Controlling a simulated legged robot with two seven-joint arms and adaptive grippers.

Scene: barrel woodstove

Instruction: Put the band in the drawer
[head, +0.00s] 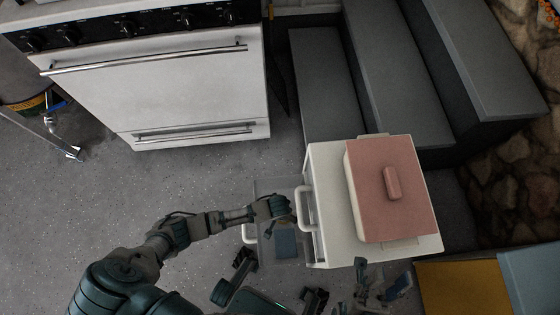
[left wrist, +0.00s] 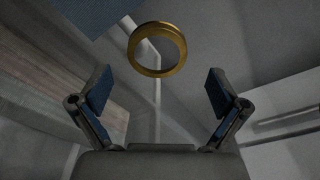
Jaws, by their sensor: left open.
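The band is a gold ring (left wrist: 157,72) in the left wrist view, beyond and between the fingertips and not touching either finger. My left gripper (left wrist: 157,88) is open and empty. In the head view my left gripper (head: 276,209) is over the pulled-out, see-through drawer (head: 262,255) of the white cabinet (head: 330,205). A small yellowish spot shows just below that gripper, too small to identify. My right gripper (head: 381,277) is at the bottom of the head view, its fingers apart, with no object seen between them.
A blue patch (head: 286,243) shows in the drawer. A pink lidded container (head: 365,215) stands on the cabinet. Dark steps (head: 325,85) rise behind it, and a white oven (head: 185,85) stands at the upper left. The floor left of the cabinet is open.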

